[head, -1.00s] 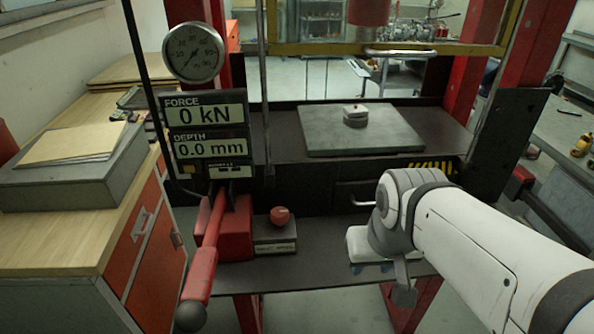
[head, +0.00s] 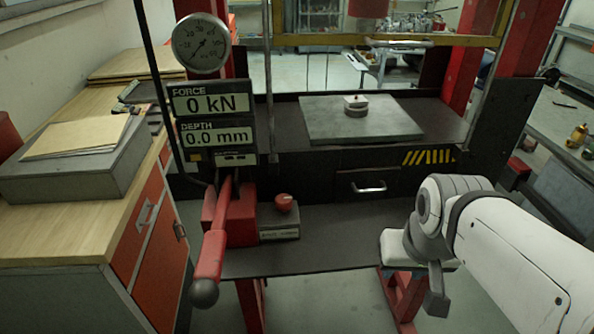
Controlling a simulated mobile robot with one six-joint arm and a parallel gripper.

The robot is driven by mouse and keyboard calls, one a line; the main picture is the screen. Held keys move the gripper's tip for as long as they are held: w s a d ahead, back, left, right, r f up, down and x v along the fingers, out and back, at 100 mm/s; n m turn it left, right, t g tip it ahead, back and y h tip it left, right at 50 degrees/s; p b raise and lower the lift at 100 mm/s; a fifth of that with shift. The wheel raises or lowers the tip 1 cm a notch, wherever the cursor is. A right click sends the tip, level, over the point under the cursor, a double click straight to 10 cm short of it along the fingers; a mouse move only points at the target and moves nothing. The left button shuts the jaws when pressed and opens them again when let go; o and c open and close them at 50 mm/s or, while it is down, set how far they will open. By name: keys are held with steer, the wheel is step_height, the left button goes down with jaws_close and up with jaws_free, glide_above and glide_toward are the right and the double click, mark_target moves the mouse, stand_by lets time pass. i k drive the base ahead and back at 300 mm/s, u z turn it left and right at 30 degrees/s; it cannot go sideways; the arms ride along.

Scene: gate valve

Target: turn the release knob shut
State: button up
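The release knob (head: 285,202) is a small red round knob on top of a grey block with a label on its front. The block (head: 279,223) stands on the dark lower shelf of the press, right beside the red pump body. My gripper (head: 396,250) is to the right of the knob and apart from it, over the right part of the shelf.
A red pump lever (head: 212,250) with a dark ball end slants forward left of the knob. The display (head: 214,118) reads 0 kN and 0.0 mm. A drawer handle (head: 368,188) sits behind. The shelf between knob and gripper is clear.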

mark_target(283, 202)
steer(key=z, duration=0.05)
steer(key=k, duration=0.95)
steer(key=u, duration=0.85)
steer(key=i, duration=1)
steer(key=u, duration=0.05)
